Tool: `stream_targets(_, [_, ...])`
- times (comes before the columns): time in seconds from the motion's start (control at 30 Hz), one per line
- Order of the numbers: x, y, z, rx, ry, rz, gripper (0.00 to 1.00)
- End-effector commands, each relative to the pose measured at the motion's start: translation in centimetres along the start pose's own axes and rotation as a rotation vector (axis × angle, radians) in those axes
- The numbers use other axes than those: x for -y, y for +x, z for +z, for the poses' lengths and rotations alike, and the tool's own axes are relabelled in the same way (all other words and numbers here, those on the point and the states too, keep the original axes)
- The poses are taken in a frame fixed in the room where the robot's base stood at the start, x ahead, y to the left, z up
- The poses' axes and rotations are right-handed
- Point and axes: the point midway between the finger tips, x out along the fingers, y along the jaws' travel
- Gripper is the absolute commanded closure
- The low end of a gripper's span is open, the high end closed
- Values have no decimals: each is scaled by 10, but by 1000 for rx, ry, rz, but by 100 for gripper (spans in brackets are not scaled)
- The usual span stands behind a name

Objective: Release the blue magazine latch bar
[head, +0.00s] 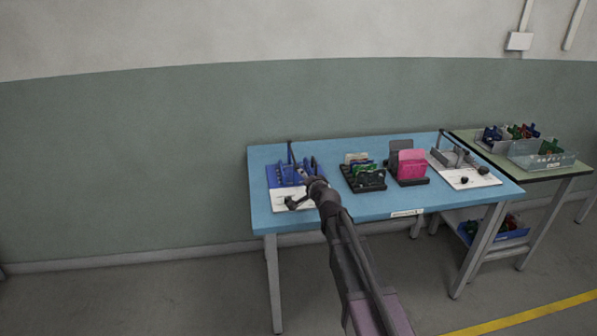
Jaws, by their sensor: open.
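The blue magazine (275,175) stands on the left end of the blue table, on a white base plate (283,193). A thin dark blue bar (290,152) rises upright from it and looks like the latch bar. Its lower end is hard to make out among the blue parts. My wrist hides the right front of the magazine. The gap between the fingers is too small to see clearly.
On the blue table (375,208), a black rack (369,183) with several boards and a holder with pink panels (411,164) stand right of my arm. A grey fixture (455,158) with black knobs is farther right. A green side table (565,168) carries bins.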

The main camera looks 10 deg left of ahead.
Motion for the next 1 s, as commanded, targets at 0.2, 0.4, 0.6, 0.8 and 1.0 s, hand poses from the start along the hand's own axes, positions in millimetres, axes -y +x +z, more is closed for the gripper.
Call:
stream_targets(0.2, [-1, 39, 1, 1, 0, -1, 32])
stream_targets(0.4, [-1, 69, 1, 0, -2, -1, 32])
stream_targets(0.6, [0, 90, 1, 0, 0, -1, 32])
stream_targets(0.8, [0, 100, 1, -1, -1, -1, 32])
stream_targets(1.0, [1, 100, 1, 0, -1, -1, 32])
